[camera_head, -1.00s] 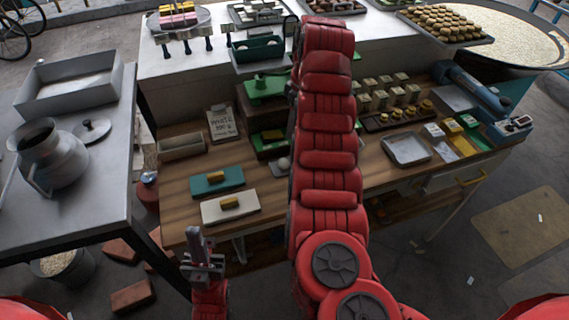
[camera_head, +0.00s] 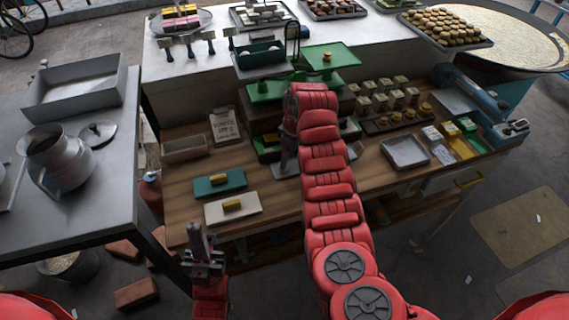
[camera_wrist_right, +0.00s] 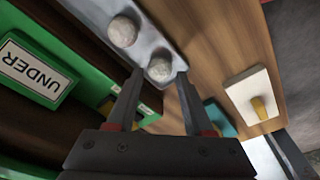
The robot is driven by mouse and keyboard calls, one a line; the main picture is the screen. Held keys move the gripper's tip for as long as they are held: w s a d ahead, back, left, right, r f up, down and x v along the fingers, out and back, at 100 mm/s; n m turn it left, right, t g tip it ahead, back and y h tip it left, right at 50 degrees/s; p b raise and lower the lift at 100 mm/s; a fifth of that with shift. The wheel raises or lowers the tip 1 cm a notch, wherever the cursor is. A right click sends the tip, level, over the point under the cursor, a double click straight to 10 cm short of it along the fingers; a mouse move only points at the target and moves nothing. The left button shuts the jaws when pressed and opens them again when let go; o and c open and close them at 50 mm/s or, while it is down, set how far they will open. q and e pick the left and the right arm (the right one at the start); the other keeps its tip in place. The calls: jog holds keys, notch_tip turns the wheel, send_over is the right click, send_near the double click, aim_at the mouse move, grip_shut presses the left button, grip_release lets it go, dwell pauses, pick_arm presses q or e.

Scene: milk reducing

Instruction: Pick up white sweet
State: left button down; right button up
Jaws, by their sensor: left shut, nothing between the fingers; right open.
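Two round white sweets, a nearer one (camera_wrist_right: 159,70) and a farther one (camera_wrist_right: 123,31), lie on a pale grey tray (camera_wrist_right: 148,43) in the right wrist view. My right gripper (camera_wrist_right: 158,78) is open, with its fingertips on either side of the nearer sweet; I cannot tell whether they touch it. In the head view, my right gripper (camera_head: 286,160) points down at the counter, and the sweets are hidden behind it and the arm. My left gripper (camera_head: 202,245) is shut and empty, low in front of the counter.
A green scale (camera_head: 330,57) stands behind my right arm. A white block (camera_head: 233,207) and a teal block (camera_head: 219,183) with yellow handles lie on the wooden counter to the left. An "UNDER" sign (camera_wrist_right: 32,68) on a green box is beside the right gripper. A metal tray (camera_head: 405,152) is to the right.

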jog(key=shift+w+a+f+p, duration=0.1)
jog(key=shift+a+f+p, duration=0.15)
jog(key=shift+f, duration=0.65)
jog(key=shift+w+a+f+p, duration=0.15)
jog(key=shift+f+p, duration=0.2)
jog(key=shift+f, duration=0.5)
jog(key=shift+s, duration=0.1)
grip_shut()
